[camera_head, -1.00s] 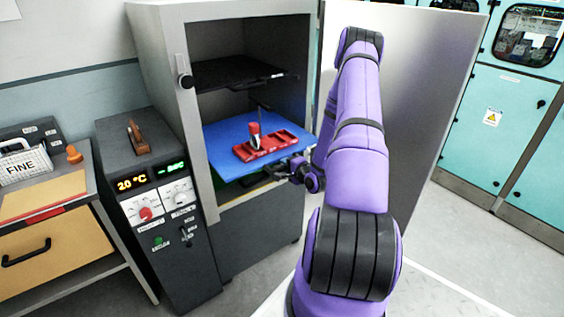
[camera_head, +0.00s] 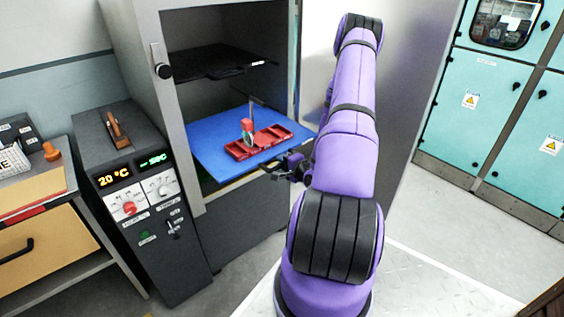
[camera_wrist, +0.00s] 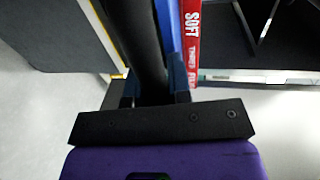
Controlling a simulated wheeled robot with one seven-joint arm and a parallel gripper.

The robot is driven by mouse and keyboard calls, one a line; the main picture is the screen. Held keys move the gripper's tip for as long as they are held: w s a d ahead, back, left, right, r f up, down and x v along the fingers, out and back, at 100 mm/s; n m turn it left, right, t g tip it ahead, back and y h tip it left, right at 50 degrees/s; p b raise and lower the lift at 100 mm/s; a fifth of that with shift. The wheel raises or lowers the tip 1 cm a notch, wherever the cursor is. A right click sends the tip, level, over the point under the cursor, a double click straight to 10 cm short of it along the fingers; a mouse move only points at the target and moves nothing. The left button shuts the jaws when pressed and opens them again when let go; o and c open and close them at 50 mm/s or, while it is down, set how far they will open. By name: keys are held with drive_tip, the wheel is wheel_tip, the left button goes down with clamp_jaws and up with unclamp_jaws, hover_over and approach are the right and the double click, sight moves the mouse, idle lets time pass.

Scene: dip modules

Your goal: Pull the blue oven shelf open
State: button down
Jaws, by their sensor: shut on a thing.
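The blue oven shelf (camera_head: 222,137) is partly out of the open oven cabinet (camera_head: 172,97), its front edge past the cabinet's front. A red tray (camera_head: 258,143) with compartments and a small upright object lies on it. My gripper (camera_head: 285,167) is at the shelf's front right edge. In the wrist view my gripper (camera_wrist: 152,100) is shut on a dark bar in front of the blue shelf (camera_wrist: 174,30); the bar appears to be the shelf's handle. The red tray's lettered side (camera_wrist: 192,40) shows beside it. The fingertips are partly hidden.
A black shelf (camera_head: 215,62) is above the blue one. The open oven door (camera_head: 400,90) stands to the right, behind my arm. A control box (camera_head: 140,190) with dials is left of the oven. Floor is free in front of the oven.

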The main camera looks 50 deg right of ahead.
drive_tip(key=c, duration=1.1)
unclamp_jaws()
drive_tip(key=shift+o, duration=0.2)
drive_tip(key=v, duration=1)
drive_tip(key=shift+s, duration=0.35)
drive_tip(key=shift+a+r, duration=0.1)
